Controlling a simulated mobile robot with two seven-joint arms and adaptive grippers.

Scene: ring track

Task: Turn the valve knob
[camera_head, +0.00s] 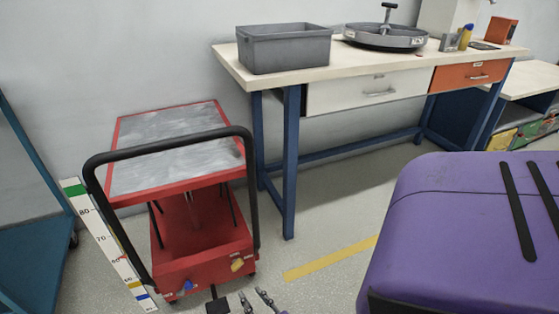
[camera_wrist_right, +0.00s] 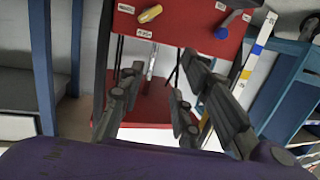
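A red lift cart (camera_head: 200,245) with a grey top and black push handle stands at the left. Its red front panel carries a yellow knob (camera_head: 237,265) and a blue knob (camera_head: 187,285), both labelled too small to read. In the right wrist view the yellow knob (camera_wrist_right: 150,13) and the blue knob (camera_wrist_right: 223,28) show at the top. I cannot tell which is the valve knob. My right gripper (camera_head: 255,298) is at the bottom edge, below the panel and apart from both knobs. Its fingers (camera_wrist_right: 162,68) are spread, with nothing between them. My left gripper is not in view.
A scale strip (camera_head: 110,245) with numbers and coloured bands leans beside the cart. A workbench (camera_head: 345,95) with a grey bin (camera_head: 284,50) stands behind to the right. A teal frame (camera_head: 30,255) is at far left. A black pedal (camera_head: 217,305) shows below the cart.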

